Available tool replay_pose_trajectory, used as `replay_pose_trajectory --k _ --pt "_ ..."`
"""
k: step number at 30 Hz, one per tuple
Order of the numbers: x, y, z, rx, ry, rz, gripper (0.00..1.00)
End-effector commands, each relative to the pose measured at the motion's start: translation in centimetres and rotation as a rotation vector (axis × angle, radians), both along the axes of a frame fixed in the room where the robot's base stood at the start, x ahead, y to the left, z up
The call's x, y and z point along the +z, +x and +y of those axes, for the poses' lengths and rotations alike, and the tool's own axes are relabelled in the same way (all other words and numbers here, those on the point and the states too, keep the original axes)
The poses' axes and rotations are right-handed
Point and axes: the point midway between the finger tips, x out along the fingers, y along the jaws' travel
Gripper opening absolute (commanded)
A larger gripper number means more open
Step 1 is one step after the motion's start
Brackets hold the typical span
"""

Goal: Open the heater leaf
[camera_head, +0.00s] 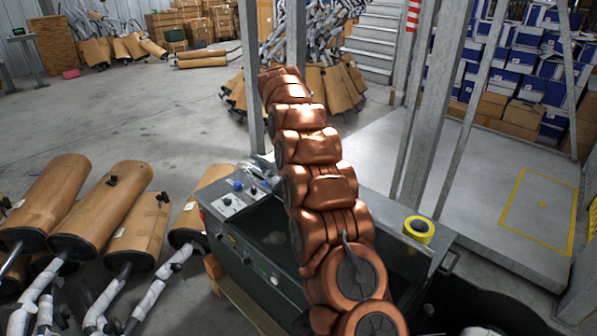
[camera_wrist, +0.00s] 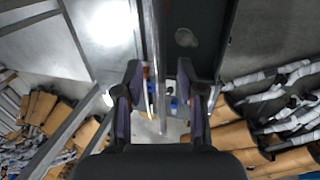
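A dark grey metal machine (camera_head: 238,250), which looks like the heater, stands below and behind my copper-coloured arm. It has knobs and buttons on its left side and a dark recessed top. I cannot clearly pick out its leaf. In the wrist view, a dark panel with a pale oval (camera_wrist: 186,37) lies ahead of my gripper (camera_wrist: 163,98). The gripper's two fingers are apart. A long grey metal bar or edge runs between them in the picture; I cannot tell whether they touch it. My arm hides the gripper and part of the machine in the head view.
Yellow tape (camera_head: 419,229) sits on the machine's right rim. Small clear and blue items (camera_head: 243,183) lie at its far left corner. Wrapped mufflers (camera_head: 97,208) crowd the left. Metal posts (camera_head: 435,110) rise behind it. Open floor (camera_head: 150,120) lies far left.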

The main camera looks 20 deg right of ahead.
Motion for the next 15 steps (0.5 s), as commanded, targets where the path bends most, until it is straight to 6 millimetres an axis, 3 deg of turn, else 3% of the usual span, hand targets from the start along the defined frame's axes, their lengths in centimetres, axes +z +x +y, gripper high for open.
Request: replay_pose_trajectory --k 6,15 --pt "3.4 -0.2 0.8 -0.001 0.000 -0.005 0.39" --pt "5.4 -0.5 1.3 0.000 -0.001 -0.001 0.39"
